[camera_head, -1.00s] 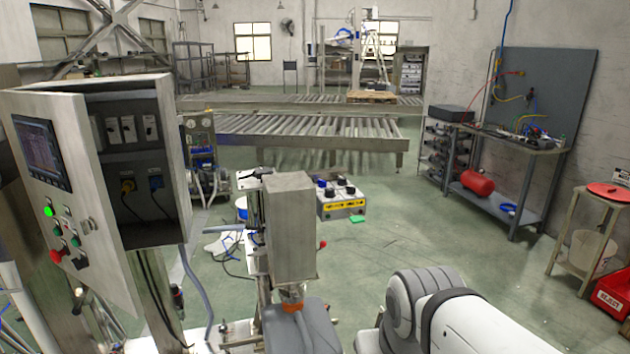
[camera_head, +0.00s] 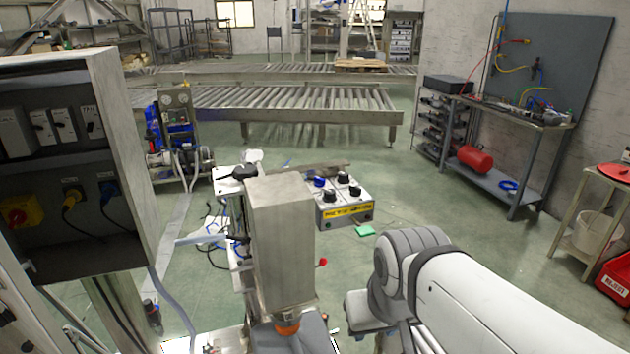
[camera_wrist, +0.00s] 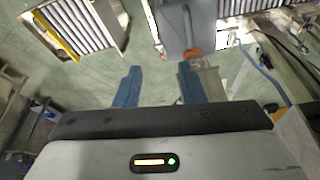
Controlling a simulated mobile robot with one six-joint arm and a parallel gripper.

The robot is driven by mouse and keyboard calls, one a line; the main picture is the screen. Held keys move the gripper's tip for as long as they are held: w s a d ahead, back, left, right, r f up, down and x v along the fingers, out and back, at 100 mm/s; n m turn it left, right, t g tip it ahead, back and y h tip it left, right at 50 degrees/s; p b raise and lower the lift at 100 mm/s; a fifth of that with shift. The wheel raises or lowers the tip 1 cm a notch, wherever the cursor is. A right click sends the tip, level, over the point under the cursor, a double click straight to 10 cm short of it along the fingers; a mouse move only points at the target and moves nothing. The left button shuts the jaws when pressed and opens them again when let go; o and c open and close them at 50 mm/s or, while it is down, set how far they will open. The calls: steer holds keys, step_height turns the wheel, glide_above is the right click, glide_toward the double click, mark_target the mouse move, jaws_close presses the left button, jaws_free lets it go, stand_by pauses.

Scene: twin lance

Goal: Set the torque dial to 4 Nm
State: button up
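A light grey control box (camera_head: 345,212) with a yellow label strip stands beyond the tall grey metal post, in the middle of the head view. Several knobs sit on its top: a blue one (camera_head: 319,182) at the left and black ones, such as the front black knob (camera_head: 329,195). I cannot tell which is the torque dial, and no scale is readable. My gripper (camera_wrist: 158,84) shows in the wrist view with two blue fingers spread apart and nothing between them.
A tall grey metal post (camera_head: 281,235) stands just left of the box. An open electrical cabinet (camera_head: 135,150) fills the left side. A green pad (camera_head: 365,231) lies by the box. Roller conveyors (camera_head: 285,105) cross behind. Open floor lies right of the box, before a workbench (camera_head: 520,125).

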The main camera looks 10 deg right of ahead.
steer(key=shift+o, duration=1.3)
steer(key=shift+w+r, duration=0.2)
steer(key=shift+r, duration=0.1)
steer(key=shift+o, duration=0.4)
steer(key=w+r+n+p, duration=0.1)
steer(key=w+r+n, duration=0.2)
steer(key=w+r, duration=0.4)
steer(key=w, duration=0.4)
steer(key=shift+d+r+n+g, duration=0.2)
steer(key=shift+d+n+g, duration=0.1)
steer(key=shift+d+g, duration=0.1)
steer(key=w+r+n+p, duration=0.1)
steer(key=w+r+n, duration=0.25)
steer(key=w, duration=0.75)
steer(key=n+g+p, duration=0.2)
steer(key=n+g, duration=0.1)
steer(key=n, duration=0.6)
glide_toward(330, 191)
steer(key=shift+s+f, duration=0.15)
steer(key=shift+s, duration=0.3)
steer(key=shift+w+f, duration=0.3)
steer(key=shift+f, duration=0.05)
step_height(330, 191, down, 8)
steer(key=shift+r, duration=0.2)
steer(key=shift+c, duration=0.3)
